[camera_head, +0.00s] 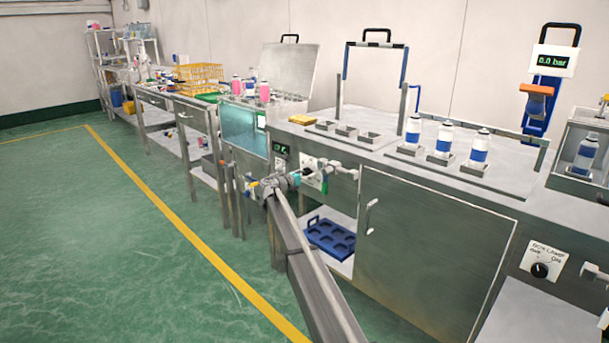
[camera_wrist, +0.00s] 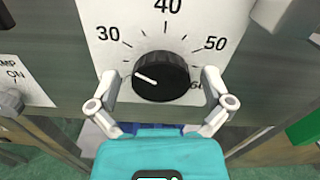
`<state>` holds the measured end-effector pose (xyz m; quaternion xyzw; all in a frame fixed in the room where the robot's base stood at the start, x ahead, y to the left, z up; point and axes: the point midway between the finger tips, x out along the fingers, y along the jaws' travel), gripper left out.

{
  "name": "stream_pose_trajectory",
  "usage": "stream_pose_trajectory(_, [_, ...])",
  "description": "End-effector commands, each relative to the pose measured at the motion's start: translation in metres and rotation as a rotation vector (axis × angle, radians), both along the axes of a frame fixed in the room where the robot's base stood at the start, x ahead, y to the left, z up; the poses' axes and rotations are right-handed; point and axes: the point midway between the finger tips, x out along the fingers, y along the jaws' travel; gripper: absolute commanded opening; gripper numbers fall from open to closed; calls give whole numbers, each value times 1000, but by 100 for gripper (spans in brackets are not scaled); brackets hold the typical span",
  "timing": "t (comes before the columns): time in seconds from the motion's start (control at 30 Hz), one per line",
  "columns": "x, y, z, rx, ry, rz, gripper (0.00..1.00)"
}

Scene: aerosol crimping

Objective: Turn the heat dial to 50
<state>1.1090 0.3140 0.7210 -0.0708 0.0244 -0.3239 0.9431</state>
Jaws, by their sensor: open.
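The black heat dial (camera_wrist: 160,77) sits on a white scale plate (camera_wrist: 190,22) with the marks 30, 40, 50 and part of 60 showing. Its white pointer line points left and slightly up, below the 30 mark. My gripper (camera_wrist: 160,78) is open, with one finger on each side of the dial. I cannot tell whether the fingertips touch it. In the head view my gripper (camera_head: 323,178) is at the front of the water bath panel, where the plate (camera_head: 310,168) is partly visible and the dial cannot be made out.
A small dark display (camera_head: 281,150) is left of the plate, too small to read surely. In the wrist view a second plate (camera_wrist: 22,84) with a knob is at the left. A blue tray (camera_head: 330,238) lies on the shelf below. The green floor at the left is clear.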

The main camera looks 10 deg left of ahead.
Motion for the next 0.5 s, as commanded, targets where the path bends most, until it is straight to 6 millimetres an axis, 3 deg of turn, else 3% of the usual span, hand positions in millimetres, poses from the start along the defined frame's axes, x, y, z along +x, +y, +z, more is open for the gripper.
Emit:
stream_pose_trajectory(0.23, [0,0,0,0,0,0,98])
stream_pose_trajectory(0.5, [0,0,0,0,0,0,48])
